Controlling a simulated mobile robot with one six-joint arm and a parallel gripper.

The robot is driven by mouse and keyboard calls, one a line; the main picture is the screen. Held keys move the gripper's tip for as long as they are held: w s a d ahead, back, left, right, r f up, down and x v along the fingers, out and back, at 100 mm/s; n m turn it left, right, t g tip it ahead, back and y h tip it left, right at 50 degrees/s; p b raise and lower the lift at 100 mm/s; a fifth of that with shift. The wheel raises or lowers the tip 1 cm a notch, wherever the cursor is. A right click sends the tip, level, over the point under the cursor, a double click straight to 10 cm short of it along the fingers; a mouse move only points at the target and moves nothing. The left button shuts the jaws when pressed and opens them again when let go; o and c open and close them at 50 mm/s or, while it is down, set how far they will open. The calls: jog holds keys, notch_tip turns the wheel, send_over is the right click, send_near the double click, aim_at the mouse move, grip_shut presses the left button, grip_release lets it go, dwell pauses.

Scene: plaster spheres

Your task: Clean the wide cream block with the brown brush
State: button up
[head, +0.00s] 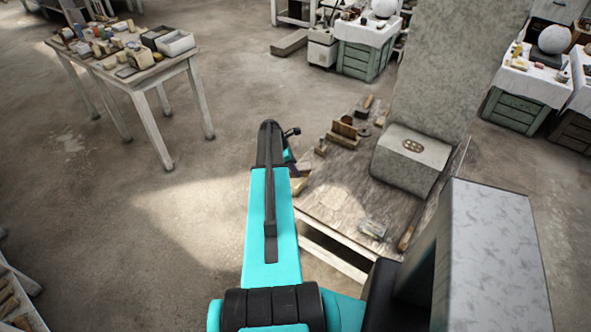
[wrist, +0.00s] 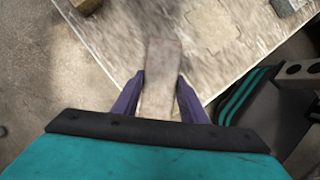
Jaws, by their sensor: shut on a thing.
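In the wrist view my gripper (wrist: 160,96) is shut on a long, flat, pale brown wooden piece. It looks like the brown brush (wrist: 163,62), held by its handle; no bristles can be made out. The held piece points away over the worktable's edge. A tan block (wrist: 88,5) is partly cut off at the top left of the wrist view; I cannot tell whether it is the wide cream block.
The low worktable (head: 325,205) bears a large grey stone block (head: 411,160), an upright brown piece (head: 344,131) and a pale grey block (head: 373,229). A brown-handled tool (head: 408,234) lies at its right edge. A cluttered table (head: 140,82) stands far left, with open floor between.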

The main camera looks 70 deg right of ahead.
aim_at(302, 169)
jog(key=shift+w+a, duration=0.35)
jog(key=shift+w, duration=0.3)
jog(key=shift+s+d+r+p, duration=0.15)
jog(key=shift+s+d+r, duration=0.2)
jog(key=shift+s, duration=0.15)
jog(key=shift+s+d+r+p, duration=0.2)
jog(key=shift+s+r, duration=0.1)
jog(key=shift+s, duration=0.2)
jog(key=shift+s+a+f, duration=0.1)
jog(key=shift+s+a, duration=0.05)
jog(key=shift+s, duration=0.4)
jog(key=shift+s+a, duration=0.15)
jog(key=shift+s, duration=0.4)
jog(key=shift+f+b, duration=0.45)
jog(key=shift+f, duration=0.2)
